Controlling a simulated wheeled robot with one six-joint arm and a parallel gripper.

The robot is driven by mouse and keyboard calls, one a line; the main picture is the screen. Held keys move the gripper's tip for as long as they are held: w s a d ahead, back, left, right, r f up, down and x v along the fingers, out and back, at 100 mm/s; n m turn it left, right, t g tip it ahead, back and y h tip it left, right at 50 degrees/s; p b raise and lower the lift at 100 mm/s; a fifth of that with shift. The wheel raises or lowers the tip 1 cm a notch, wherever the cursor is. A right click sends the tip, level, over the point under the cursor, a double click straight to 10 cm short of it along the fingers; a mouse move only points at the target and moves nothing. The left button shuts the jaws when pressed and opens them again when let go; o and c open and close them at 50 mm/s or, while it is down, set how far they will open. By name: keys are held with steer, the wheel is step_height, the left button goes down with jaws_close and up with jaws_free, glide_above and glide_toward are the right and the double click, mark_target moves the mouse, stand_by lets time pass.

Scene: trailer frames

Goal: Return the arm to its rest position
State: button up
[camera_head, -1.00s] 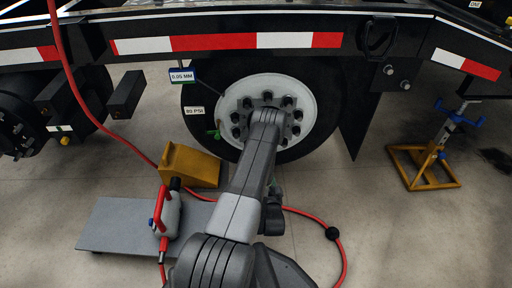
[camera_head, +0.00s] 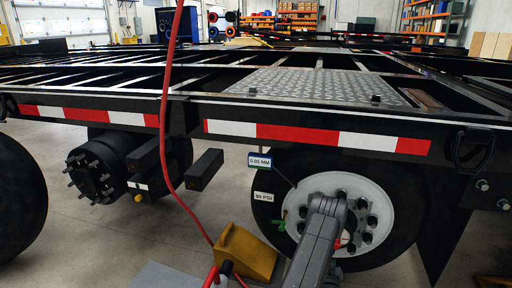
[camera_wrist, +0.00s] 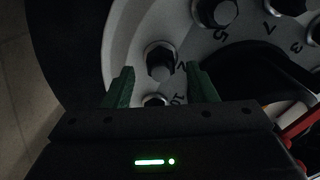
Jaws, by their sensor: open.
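My arm (camera_head: 316,240) reaches up from the bottom of the head view toward the white wheel hub (camera_head: 378,208). In the wrist view my gripper (camera_wrist: 162,86) shows two green fingers spread apart with nothing held between them. The fingers point at the wheel face, with a lug nut (camera_wrist: 160,62) showing between them; I cannot tell whether they touch it. Numbers are marked beside the nuts.
The black trailer frame (camera_head: 240,107) with red and white tape crosses above the wheel. A red hose (camera_head: 168,90) hangs at left. A yellow chock (camera_head: 245,252) stands on the floor left of the arm. A bare axle hub (camera_head: 95,172) is further left. Tags read 0.05 MM and 80 PSI.

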steer(key=shift+w+d, duration=0.15)
steer(key=shift+w, duration=0.5)
steer(key=p+v, duration=0.5)
steer(key=v, duration=0.9)
steer(key=w+d+n+b, duration=0.2)
steer(key=w+n, duration=0.4)
steer(key=n, duration=0.4)
steer(key=w+d+n+b, duration=0.1)
steer(key=w+n+b, duration=0.2)
steer(key=w+n, duration=0.4)
steer(key=n, duration=0.3)
steer(key=shift+w+d+n, duration=0.2)
steer(key=shift+d+n, duration=0.1)
steer(key=shift+d, duration=0.1)
stand_by(0.3)
